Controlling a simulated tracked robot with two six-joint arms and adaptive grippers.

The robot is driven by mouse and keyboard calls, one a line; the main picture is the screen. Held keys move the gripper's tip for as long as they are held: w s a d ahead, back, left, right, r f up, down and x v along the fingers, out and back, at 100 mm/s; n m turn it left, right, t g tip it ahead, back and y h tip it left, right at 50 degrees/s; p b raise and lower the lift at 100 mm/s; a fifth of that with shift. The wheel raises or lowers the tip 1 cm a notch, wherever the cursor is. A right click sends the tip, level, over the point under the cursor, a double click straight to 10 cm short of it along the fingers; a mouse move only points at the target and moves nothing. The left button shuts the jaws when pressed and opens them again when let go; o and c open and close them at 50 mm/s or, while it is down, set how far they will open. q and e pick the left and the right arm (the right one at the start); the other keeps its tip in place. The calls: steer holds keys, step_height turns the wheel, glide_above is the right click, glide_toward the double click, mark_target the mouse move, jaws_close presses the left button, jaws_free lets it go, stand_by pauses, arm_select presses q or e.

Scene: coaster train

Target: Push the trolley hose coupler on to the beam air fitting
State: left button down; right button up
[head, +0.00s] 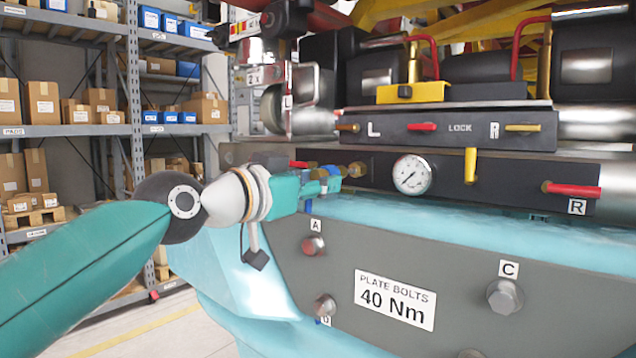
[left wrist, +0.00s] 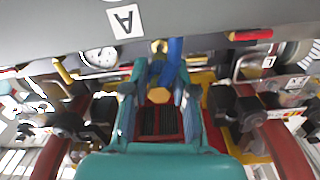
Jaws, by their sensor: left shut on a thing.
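My left gripper (head: 325,180) is at the left end of the dark beam face (head: 450,190), beside brass fittings (head: 357,169). It is shut on a blue part with a brass end, which looks like the hose coupler; it shows between the fingers in the left wrist view (left wrist: 158,95). There the gripper (left wrist: 160,100) has a finger on each side of it. A brass piece (left wrist: 159,46), perhaps the beam air fitting, shows just beyond the blue part. I cannot tell whether the two touch. The fingers hide much of the coupler. My right gripper is not in view.
A pressure gauge (head: 411,174) and red and yellow levers (head: 471,165) stick out right of the gripper. Below is a grey plate (head: 400,250) with bolts and a 40 Nm label. Shelves with boxes (head: 100,110) stand behind at left.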

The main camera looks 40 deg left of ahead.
arm_select(q)
steer(key=shift+w+d, duration=0.2)
steer(key=shift+w, duration=1.35)
steer(key=c, duration=0.9)
jaws_free()
steer(key=shift+w, duration=0.1)
steer(key=shift+o, duration=0.2)
